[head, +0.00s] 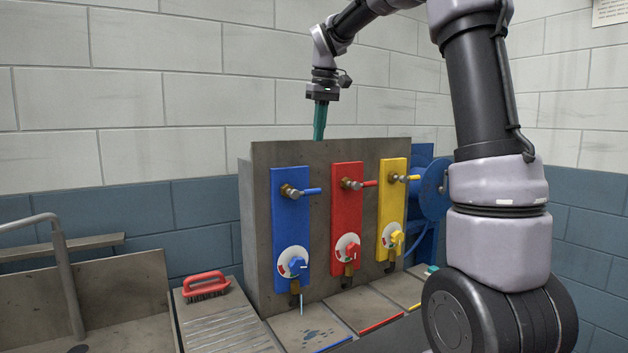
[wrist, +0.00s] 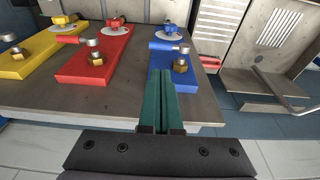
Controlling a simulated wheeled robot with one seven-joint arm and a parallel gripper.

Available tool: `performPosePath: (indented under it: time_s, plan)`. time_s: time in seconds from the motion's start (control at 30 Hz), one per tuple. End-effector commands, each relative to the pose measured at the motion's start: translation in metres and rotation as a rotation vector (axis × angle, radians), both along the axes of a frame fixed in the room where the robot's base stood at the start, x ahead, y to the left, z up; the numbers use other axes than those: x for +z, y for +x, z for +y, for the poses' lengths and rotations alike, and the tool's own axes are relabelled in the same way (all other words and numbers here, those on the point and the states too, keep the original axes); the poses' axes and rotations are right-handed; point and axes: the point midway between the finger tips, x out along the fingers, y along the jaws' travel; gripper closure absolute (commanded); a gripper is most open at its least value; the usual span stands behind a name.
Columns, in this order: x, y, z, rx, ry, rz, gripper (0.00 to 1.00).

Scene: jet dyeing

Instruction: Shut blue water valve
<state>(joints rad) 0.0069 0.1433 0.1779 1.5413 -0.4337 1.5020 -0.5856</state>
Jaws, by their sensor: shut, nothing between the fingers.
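The blue panel (head: 284,223) is the leftmost of three on the front of a grey block. Its brass valve with a blue lever (head: 311,191) is near the top, the lever pointing right. A blue knob (head: 297,265) on a round dial sits lower down. A thin pale stream (head: 301,304) hangs below its spout. In the wrist view the blue lever (wrist: 168,45) lies just beyond the green fingertips. My gripper (head: 319,136) is shut and empty, pointing down at the block's top edge, above and apart from the lever. It also shows in the wrist view (wrist: 158,74).
The red panel (head: 346,225) and yellow panel (head: 392,208), with similar levers and knobs, stand to the right. A red brush (head: 206,285) lies on the ribbed board at left. A metal pipe (head: 62,270) rises farther left. A blue wheel (head: 431,189) is at the block's right.

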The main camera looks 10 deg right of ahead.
Motion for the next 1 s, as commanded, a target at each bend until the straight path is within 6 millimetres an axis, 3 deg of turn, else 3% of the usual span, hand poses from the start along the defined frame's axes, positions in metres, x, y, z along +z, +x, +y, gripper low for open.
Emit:
performPosePath:
  time_s: [0.17,0.6,0.8,1.0]
  plan:
    - [-0.020,0.003,0.001,0.001,0.000,0.005,1.00]
    - [-0.108,0.020,0.006,0.000,-0.001,0.005,1.00]
    - [-0.130,0.024,0.008,-0.001,0.000,0.002,1.00]
    - [-0.136,0.025,0.008,-0.001,0.001,0.001,1.00]
